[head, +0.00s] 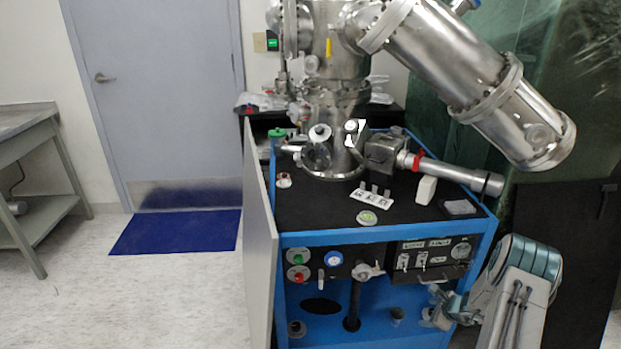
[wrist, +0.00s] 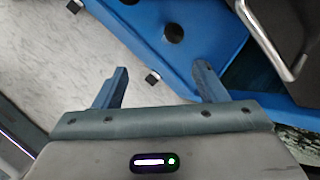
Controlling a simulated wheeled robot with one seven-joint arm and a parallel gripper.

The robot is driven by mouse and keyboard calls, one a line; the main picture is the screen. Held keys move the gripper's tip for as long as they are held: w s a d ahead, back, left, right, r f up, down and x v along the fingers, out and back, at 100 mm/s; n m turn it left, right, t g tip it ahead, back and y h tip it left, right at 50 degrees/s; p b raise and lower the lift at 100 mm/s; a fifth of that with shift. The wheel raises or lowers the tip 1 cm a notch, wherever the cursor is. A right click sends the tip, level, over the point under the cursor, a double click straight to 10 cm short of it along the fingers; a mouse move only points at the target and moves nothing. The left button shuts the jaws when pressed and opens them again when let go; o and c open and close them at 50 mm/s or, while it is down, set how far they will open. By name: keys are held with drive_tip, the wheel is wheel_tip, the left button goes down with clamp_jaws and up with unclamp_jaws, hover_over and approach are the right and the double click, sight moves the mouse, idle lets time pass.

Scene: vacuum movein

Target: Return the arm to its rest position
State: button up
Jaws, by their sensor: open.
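My gripper (wrist: 162,78) is open in the wrist view, with its two blue-grey fingers spread apart and nothing between them. Beyond the fingers I see the blue frame of the cabinet and pale floor. In the head view my arm (head: 522,285) is bent at the lower right, beside the right front of the blue cabinet (head: 283,318). My gripper (head: 440,310) shows there partly, in front of the cabinet's lower right opening. Whether it touches the cabinet cannot be told.
A steel vacuum chamber (head: 425,60) stands on the cabinet's black top. The cabinet's door (head: 260,240) stands open on the left. Knobs and a drawer-like panel with a handle (head: 432,280) face me. A bench (head: 30,155) is far left; the floor (head: 170,300) between is free.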

drive_tip(key=s+a+r+n+g+p, duration=0.15)
drive_tip(key=a+r+n, duration=0.35)
drive_tip(key=r, duration=0.7)
drive_tip(key=s+a+r+n+y+p, duration=0.1)
drive_tip(key=s+a+r+n+p, duration=0.2)
drive_tip(key=a+r, duration=0.65)
drive_tip(key=s+a+r+n+g+p, duration=0.1)
drive_tip(key=s+a+r+n, duration=0.3)
drive_tip(key=r, duration=0.9)
drive_tip(key=s+a+r+n+h+p, duration=0.2)
drive_tip(key=s+r+n, duration=0.4)
drive_tip(key=s, duration=0.6)
drive_tip(key=s+a+r+n+g+h+p, duration=0.1)
drive_tip(key=s+a+r+n+h+p, duration=0.1)
drive_tip(key=s+r+n, duration=0.4)
drive_tip(key=s+a+r+p, duration=0.1)
drive_tip(key=s+r, duration=0.3)
drive_tip(key=s, duration=0.2)
drive_tip(key=shift+a+r, duration=0.15)
